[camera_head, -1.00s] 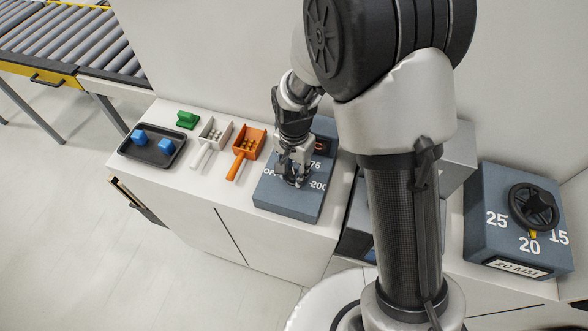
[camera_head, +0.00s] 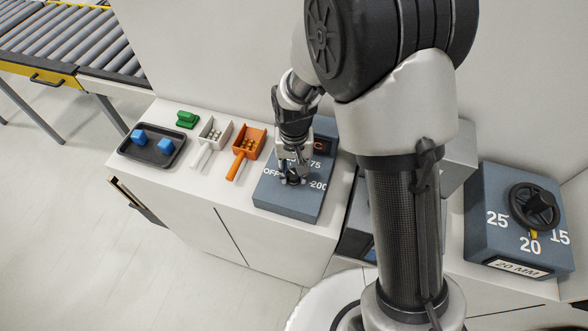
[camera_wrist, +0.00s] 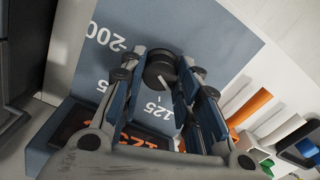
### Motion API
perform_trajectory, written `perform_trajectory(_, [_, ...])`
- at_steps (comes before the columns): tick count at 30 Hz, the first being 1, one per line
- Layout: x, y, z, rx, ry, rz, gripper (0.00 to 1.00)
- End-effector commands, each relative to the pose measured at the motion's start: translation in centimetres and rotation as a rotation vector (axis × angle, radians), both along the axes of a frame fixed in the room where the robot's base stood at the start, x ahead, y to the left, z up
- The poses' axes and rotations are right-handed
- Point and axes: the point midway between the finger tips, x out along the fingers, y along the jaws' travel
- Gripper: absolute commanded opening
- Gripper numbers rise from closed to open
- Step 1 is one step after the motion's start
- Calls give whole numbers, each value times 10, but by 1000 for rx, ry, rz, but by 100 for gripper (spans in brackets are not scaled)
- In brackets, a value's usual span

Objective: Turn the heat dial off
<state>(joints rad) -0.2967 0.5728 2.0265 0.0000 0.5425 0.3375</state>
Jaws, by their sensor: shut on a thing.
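The heat dial (camera_wrist: 160,68) is a round black knob with a white mark, on a blue-grey control box (camera_head: 308,205). In the wrist view the mark points roughly toward the printed 125 (camera_wrist: 152,112). A printed 200 and OFF show in the head view; in the wrist view OFF is not visible. My gripper (camera_head: 291,179) is over the box, pointing down, with its fingers shut around the dial. It also shows in the wrist view (camera_wrist: 160,72), one finger on each side of the knob.
A lit display (camera_head: 320,146) is on the box's far part; its orange digits are partly hidden in the wrist view. Left of the box are an orange scoop (camera_head: 247,146), a white scoop (camera_head: 213,136), a green object (camera_head: 187,119) and a black tray (camera_head: 148,155) with blue blocks. A thickness dial box (camera_head: 490,245) stands right.

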Motion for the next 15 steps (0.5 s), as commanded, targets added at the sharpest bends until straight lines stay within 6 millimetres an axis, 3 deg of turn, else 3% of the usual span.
perform_trajectory(15, [0, 0, 0, 0, 0, 389, 6])
